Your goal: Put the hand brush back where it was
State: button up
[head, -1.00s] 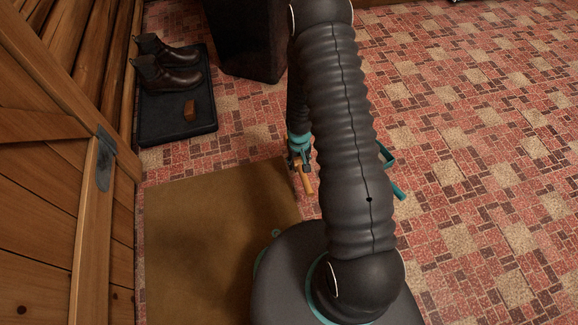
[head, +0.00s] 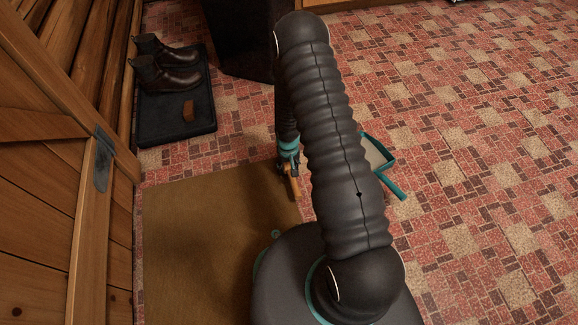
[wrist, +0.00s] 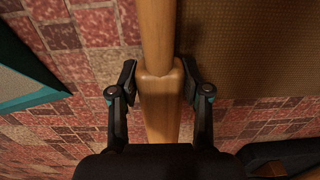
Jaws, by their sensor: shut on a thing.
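The hand brush shows as a wooden handle (wrist: 156,35) running up the middle of the wrist view. My gripper (wrist: 159,80) is shut on it, one finger on each side of the thicker wooden part. In the head view my gripper (head: 289,160) hangs at the right edge of the brown doormat, with the brush handle (head: 294,187) pointing toward my base. The bristles cannot be made out in either view.
A teal-edged dustpan (head: 391,186) lies on the patterned floor right of my arm, partly hidden by it. A brown doormat (head: 200,235) lies left. A black tray (head: 150,125) holds dark boots (head: 160,75) and a small brown block (head: 189,110). A dark bin-like object stands behind.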

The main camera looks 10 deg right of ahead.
jog(key=shift+f, duration=0.3)
jog(key=o, duration=1)
jog(key=shift+r, duration=0.1)
